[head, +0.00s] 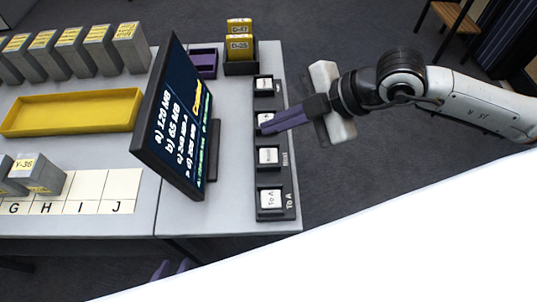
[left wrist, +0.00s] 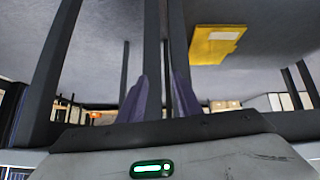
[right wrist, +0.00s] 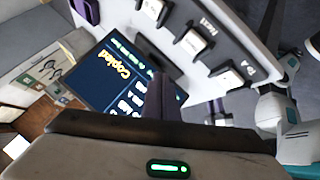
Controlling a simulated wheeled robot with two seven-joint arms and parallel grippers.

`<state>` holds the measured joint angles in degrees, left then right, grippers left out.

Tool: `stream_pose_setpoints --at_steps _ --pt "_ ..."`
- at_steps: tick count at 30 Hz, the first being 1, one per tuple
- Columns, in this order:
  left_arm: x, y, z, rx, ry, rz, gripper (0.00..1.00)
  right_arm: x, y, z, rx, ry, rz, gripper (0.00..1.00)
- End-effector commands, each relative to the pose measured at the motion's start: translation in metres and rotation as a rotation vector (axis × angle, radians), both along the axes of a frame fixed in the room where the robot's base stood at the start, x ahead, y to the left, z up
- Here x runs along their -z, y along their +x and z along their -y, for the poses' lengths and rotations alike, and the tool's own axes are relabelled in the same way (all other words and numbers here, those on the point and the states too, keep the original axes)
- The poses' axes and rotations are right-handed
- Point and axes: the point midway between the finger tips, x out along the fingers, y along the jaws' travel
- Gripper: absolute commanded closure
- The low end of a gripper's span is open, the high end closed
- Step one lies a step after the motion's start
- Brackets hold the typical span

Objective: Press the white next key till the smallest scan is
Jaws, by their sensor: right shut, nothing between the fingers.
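A dark key panel (head: 262,177) at the table's right edge carries several white keys in a row. The second key from the back (head: 266,119) is partly covered by my right gripper (head: 265,128), whose purple fingers are shut and empty. I cannot tell whether the fingertips touch it. In the right wrist view a white key (right wrist: 194,42) has a label that seems to read NEXT. The tilted screen (head: 178,120) shows yellow "Copied" and white lines with MB sizes; it also shows in the right wrist view (right wrist: 95,92). My left gripper (left wrist: 160,95) is open and empty, low beside the table.
A yellow tray (head: 75,112), grey boxes (head: 100,45) and lettered cards (head: 120,185) lie left of the screen. Yellow boxes in a dark holder (head: 239,45) and a purple bin (head: 203,62) stand behind it. A stool (head: 455,20) is beyond on open floor.

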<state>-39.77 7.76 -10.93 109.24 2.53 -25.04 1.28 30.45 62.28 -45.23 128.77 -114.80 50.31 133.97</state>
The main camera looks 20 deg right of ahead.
Motion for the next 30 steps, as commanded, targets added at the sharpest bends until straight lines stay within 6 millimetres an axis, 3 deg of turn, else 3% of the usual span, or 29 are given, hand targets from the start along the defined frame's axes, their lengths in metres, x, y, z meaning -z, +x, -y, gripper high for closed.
stream_pose_setpoints --at_steps 13,30 --pt "0.043 0.01 0.001 0.005 0.003 0.017 0.69 0.066 0.0 0.0 0.001 0.0 -0.001 1.0" --pt "0.039 0.009 0.009 0.016 -0.005 0.02 0.69 0.072 0.0 0.0 0.0 0.0 0.0 1.0"
